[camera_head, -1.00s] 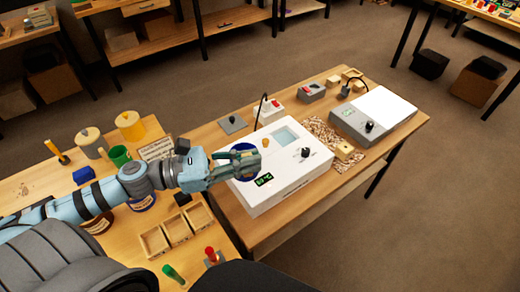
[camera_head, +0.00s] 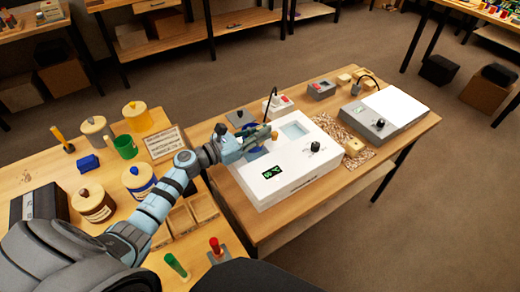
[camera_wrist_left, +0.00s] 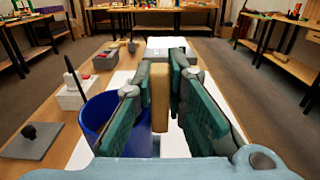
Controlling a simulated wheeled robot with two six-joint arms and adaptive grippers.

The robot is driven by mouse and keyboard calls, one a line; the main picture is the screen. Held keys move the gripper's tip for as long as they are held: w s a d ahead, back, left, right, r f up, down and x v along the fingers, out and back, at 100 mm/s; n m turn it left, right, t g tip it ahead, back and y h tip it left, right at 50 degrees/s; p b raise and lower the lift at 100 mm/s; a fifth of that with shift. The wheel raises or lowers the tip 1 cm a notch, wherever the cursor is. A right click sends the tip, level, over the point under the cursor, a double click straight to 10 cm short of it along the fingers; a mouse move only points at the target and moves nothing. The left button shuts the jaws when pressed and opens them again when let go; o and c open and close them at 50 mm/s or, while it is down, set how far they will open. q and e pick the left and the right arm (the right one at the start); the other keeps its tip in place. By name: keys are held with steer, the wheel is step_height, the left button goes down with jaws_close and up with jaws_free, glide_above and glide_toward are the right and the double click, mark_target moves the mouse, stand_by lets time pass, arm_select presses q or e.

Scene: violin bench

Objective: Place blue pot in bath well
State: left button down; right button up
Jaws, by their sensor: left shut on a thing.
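The blue pot (camera_head: 257,152) is over the back left part of the white bath (camera_head: 290,178), beside the pale square well (camera_head: 295,130). My left gripper (camera_head: 262,138) is shut on a tan handle, which shows upright between the fingers in the left wrist view (camera_wrist_left: 160,95). The pot's blue wall (camera_wrist_left: 100,125) shows just left of the fingers there, open side up. The fingers hide where handle and pot meet. I cannot tell whether the pot touches the bath's top. My right gripper is not in view.
A grey plate with a black knob (camera_head: 241,118) lies behind the bath. A thin dark rod rises from a white box with a red switch (camera_head: 279,102). A grey-and-white device (camera_head: 385,112) stands to the right. Jars and wooden trays are on the left table.

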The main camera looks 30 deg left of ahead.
mark_target(260, 145)
arm_select(q)
steer(key=f, duration=0.1)
steer(key=f+b, duration=0.1)
steer(key=f, duration=0.2)
steer(key=shift+s+d+b, duration=0.1)
steer(key=shift+s+b, duration=0.15)
steer(key=shift+b, duration=0.05)
steer(key=shift+w+f, duration=0.15)
steer(key=shift+w, duration=0.05)
steer(key=shift+f, duration=0.1)
steer(key=c, duration=1.6)
jaws_free()
steer(key=shift+s, duration=0.1)
steer(key=shift+c, duration=0.2)
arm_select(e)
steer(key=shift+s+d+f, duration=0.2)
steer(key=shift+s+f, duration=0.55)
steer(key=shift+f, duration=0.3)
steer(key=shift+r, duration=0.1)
